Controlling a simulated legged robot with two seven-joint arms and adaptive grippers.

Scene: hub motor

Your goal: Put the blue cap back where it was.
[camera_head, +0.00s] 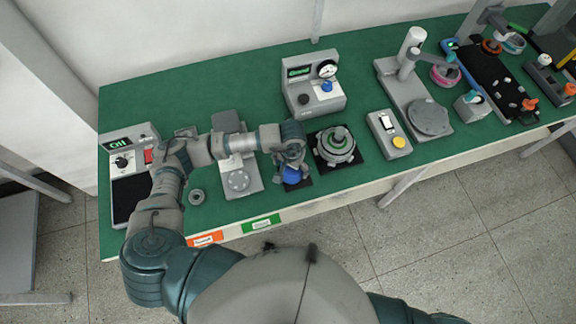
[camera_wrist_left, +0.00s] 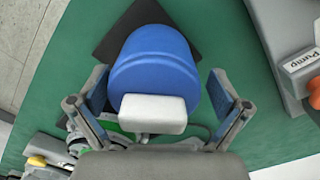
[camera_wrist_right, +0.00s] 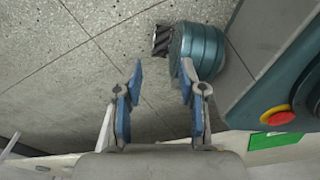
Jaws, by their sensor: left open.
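The blue cap (camera_head: 292,174) is on a small black mat (camera_head: 299,185) near the front edge of the green table (camera_head: 222,212). In the left wrist view it is a rounded blue body (camera_wrist_left: 155,65) with a pale block (camera_wrist_left: 153,114) on its near side. My left gripper (camera_head: 291,164) is open over the cap, its fingers on either side with gaps visible. It partly hides the cap in the head view. A round grey hub motor (camera_head: 336,143) sits on another black mat just to the right. My right gripper (camera_wrist_right: 162,78) is open and empty over the floor.
A grey gauge box (camera_head: 314,88) stands behind the motor. A box with a yellow button (camera_head: 398,142) is to the right. A grey fixture (camera_head: 238,181) and a small grey ring (camera_head: 196,197) are left of the cap. Orange (camera_head: 205,239) and green (camera_head: 261,224) labels mark the front edge.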

